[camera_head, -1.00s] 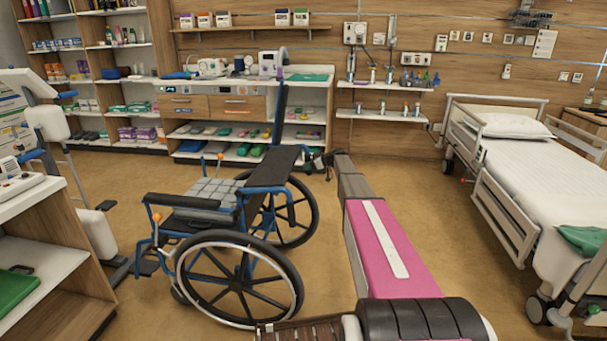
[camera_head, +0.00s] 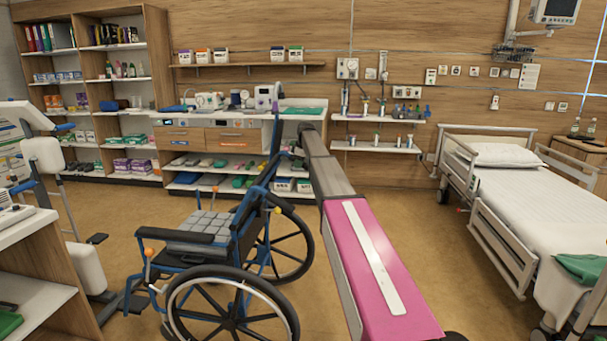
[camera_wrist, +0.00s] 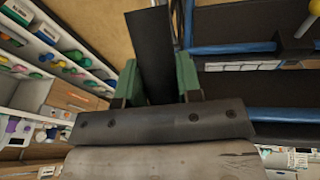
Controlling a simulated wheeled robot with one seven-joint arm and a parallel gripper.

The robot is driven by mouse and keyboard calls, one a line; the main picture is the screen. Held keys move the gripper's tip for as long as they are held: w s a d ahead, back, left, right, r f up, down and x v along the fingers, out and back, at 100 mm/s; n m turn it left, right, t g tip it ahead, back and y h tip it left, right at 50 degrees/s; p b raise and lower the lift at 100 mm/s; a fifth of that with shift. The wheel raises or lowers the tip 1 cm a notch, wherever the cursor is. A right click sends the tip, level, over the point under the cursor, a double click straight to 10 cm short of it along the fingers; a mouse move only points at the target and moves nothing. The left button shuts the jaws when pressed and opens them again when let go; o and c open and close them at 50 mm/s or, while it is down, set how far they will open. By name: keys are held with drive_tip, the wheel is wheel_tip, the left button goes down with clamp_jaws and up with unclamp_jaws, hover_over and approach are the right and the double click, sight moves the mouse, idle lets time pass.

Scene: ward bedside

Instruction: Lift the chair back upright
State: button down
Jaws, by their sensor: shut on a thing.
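The blue-framed wheelchair (camera_head: 208,255) stands on its wheels left of centre in the head view, with a grey cushion on its seat. Its dark back (camera_head: 256,188) rises steeply from the seat, leaning a little to the right toward its top. My arm reaches over the floor to the top of the back, and the arm's end hides my gripper in the head view. In the wrist view my gripper (camera_wrist: 156,70) has its green-edged fingers on both sides of a dark flat part of the chair and is shut on it. Blue frame tubes show at the right there.
A bed (camera_head: 525,195) stands on the right, and a counter with shelves (camera_head: 225,140) is against the back wall. A white-topped cabinet (camera_head: 40,270) is at the near left.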

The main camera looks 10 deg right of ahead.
drive_tip(key=a+r, duration=0.1)
drive_tip(key=w+a+r+h, duration=0.1)
drive_tip(key=shift+r+h, duration=0.3)
drive_tip(key=shift+r, duration=0.1)
drive_tip(key=shift+w+a+r+g+h, duration=0.1)
drive_tip(key=shift+a+r+g+h, duration=0.3)
drive_tip(key=shift+a+r+h, duration=0.2)
drive_tip(key=c, duration=0.8)
unclamp_jaws()
drive_tip(key=shift+a, duration=0.1)
drive_tip(key=shift+f, duration=0.1)
drive_tip(key=r, duration=0.3)
drive_tip(key=s+r, duration=0.1)
drive_tip(key=r, duration=0.3)
drive_tip(key=s+r, duration=0.1)
drive_tip(key=r, duration=0.2)
drive_tip(key=shift+a+r, duration=0.35)
